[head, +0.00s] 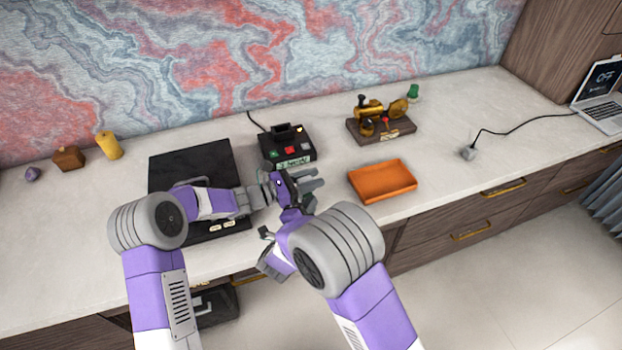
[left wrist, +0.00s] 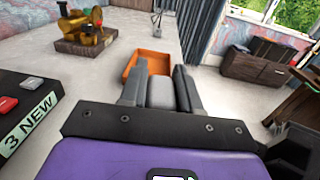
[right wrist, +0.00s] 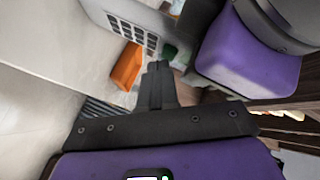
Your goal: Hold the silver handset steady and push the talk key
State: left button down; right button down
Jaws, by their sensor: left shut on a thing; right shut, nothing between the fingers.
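The silver handset (left wrist: 160,92) is between my left gripper's fingers in the left wrist view, held off the desk. The right wrist view shows its pale face with a grid of grey keys (right wrist: 130,28). A dark green key (right wrist: 170,51), apparently the talk key, shows near its lower edge. My left gripper (head: 313,181) is shut on the handset; in the head view it mostly hides it. My right gripper (head: 309,203) is shut and empty, just below the left one. Its fingertips (right wrist: 158,66) appear close to the green key; I cannot tell whether they touch.
A black phone base (head: 285,146) with coloured buttons and a green display stands behind the grippers. A black leather pad (head: 185,165) lies left, partly under my left arm. An orange tray (head: 382,180) is right, with a brass device (head: 380,122) behind it.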

jog(key=shift+s+d, duration=0.15)
jog(key=shift+s, duration=0.25)
jog(key=s+d, duration=0.2)
jog(key=s, duration=0.3)
jog(key=shift+s, duration=0.3)
jog(key=shift+d, duration=0.1)
pick_arm(q)
jog(key=c, duration=0.7)
grip_release()
jog(key=shift+c, duration=0.2)
jog(key=shift+a, duration=0.1)
